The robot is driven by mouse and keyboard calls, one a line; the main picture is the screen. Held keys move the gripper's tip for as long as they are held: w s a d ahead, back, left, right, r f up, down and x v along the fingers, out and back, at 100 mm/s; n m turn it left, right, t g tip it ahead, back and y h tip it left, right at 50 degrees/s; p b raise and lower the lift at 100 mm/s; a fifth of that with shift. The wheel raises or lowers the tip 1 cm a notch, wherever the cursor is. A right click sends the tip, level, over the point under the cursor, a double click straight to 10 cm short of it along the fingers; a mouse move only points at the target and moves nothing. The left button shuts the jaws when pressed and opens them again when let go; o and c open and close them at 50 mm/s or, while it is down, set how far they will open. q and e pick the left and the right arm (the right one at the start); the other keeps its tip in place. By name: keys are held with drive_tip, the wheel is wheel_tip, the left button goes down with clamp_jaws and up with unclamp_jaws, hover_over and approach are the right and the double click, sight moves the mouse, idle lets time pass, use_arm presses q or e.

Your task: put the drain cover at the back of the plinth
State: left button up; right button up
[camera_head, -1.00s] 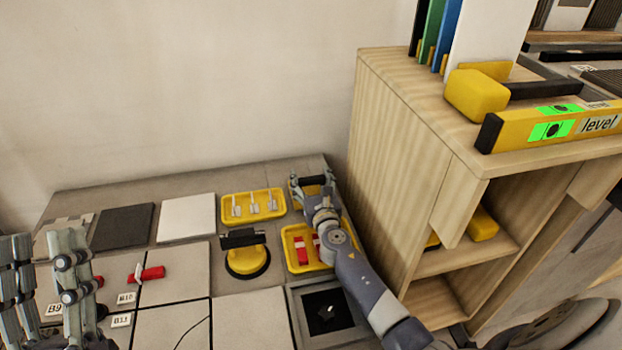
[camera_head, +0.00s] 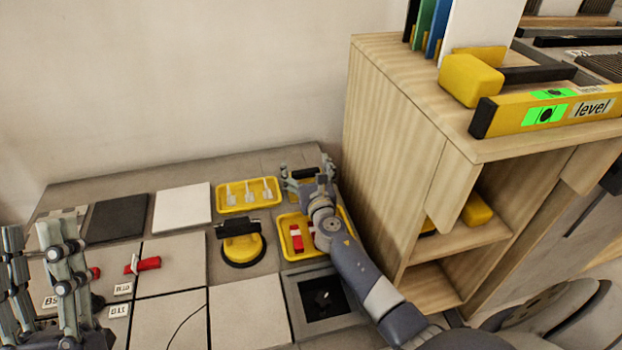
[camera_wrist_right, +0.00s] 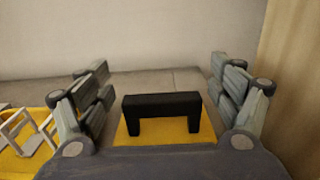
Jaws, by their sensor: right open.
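My right gripper (camera_head: 306,170) is at the back right corner of the tiled plinth (camera_head: 110,173), its fingers spread apart. In the right wrist view, a black bridge-shaped handle on a yellow base (camera_wrist_right: 162,104) stands between the open fingers (camera_wrist_right: 165,95), with clear gaps on both sides. I cannot tell whether this is the drain cover. A dark square recess in a grey frame (camera_head: 290,290) lies in the plinth's front right part; a small dark shape inside is unclear. My left gripper (camera_head: 42,255) is at the left edge, its fingers apart and empty.
Yellow trays hold white clips (camera_head: 222,200) and red-and-white pieces (camera_head: 287,232). A yellow suction lifter (camera_head: 240,250) stands between tiles. A wooden cabinet (camera_head: 385,150) rises close to my right arm, with a yellow level (camera_head: 545,112) on top. A wall closes off the back.

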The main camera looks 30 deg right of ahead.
drive_tip(key=shift+r+p, duration=0.55)
drive_tip(key=shift+r, duration=0.1)
drive_tip(key=p+v, duration=0.1)
drive_tip(key=v, duration=0.5)
drive_tip(key=shift+s, duration=0.3)
drive_tip(key=v, duration=0.4)
drive_tip(key=shift+f, duration=0.1)
drive_tip(key=shift+s+a, duration=0.25)
drive_tip(key=shift+s, duration=0.35)
drive_tip(key=shift+s+a+m, duration=0.2)
drive_tip(key=shift+m, duration=0.2)
use_arm(q)
drive_tip(key=w+f+g+y, duration=0.2)
drive_tip(key=w+f+g, duration=0.4)
drive_tip(key=f, duration=0.4)
drive_tip(key=shift+f+g+y, duration=0.4)
drive_tip(key=shift+g, duration=0.2)
use_arm(e)
drive_tip(key=s+a+r+m+t+y, duration=0.1)
drive_tip(key=s+a+r+m+y, duration=0.3)
drive_tip(key=m, duration=1)
drive_tip(key=s+a+r+m+t+y, duration=0.1)
drive_tip(key=s+a+r+m+y, duration=0.4)
drive_tip(key=a+r+m, duration=0.7)
wheel_tip(320, 180, up, 3)
drive_tip(key=s+m, duration=0.2)
drive_tip(key=m, duration=0.1)
drive_tip(key=shift+s+a, duration=0.35)
drive_tip(key=shift+a, duration=0.05)
